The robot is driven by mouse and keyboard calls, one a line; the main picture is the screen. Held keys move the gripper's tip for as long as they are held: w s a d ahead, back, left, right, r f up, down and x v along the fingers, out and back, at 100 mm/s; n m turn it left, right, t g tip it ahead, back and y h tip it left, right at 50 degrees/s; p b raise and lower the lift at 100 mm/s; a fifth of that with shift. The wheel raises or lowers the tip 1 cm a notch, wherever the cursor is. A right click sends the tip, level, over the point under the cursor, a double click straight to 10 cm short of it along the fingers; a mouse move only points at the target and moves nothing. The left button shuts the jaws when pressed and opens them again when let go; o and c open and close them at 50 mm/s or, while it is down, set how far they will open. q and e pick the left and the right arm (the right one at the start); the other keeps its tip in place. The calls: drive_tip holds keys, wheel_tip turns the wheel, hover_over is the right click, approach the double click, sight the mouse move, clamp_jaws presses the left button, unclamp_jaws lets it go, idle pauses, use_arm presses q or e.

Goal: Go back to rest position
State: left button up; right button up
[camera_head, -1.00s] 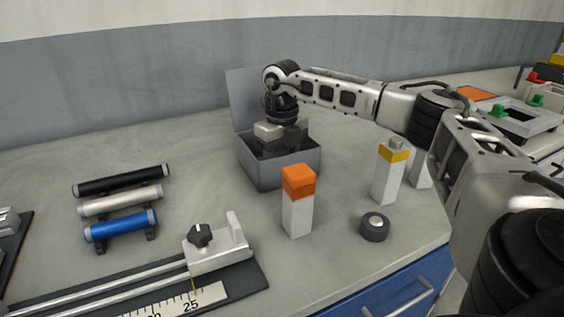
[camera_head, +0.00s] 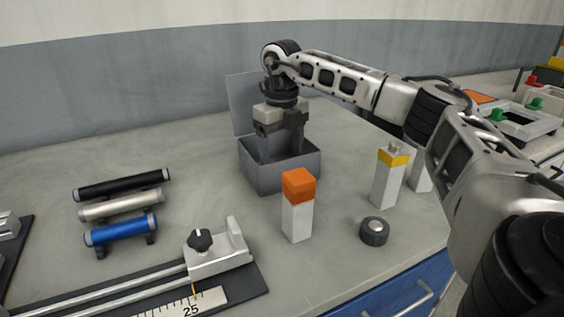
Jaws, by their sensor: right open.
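My right gripper (camera_head: 281,150) points straight down over the grey open box (camera_head: 278,178). Its two fingers are spread apart and reach into the mouth of the box, with nothing seen between them. The box's lid (camera_head: 243,103) stands up at the back. The inside floor of the box and the fingertips are partly hidden by its front walls. My right arm comes in from the right side of the picture. My left gripper is out of view.
An orange-topped white block (camera_head: 298,207), a dark roll (camera_head: 374,231) and a yellow-banded white block (camera_head: 389,176) stand right of the box. Black, silver and blue cylinders (camera_head: 121,229) lie left. A ruler slide (camera_head: 215,250) is in front. The counter between is clear.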

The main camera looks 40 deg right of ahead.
wheel_tip(320, 180, up, 8)
drive_tip(key=shift+f, duration=0.25)
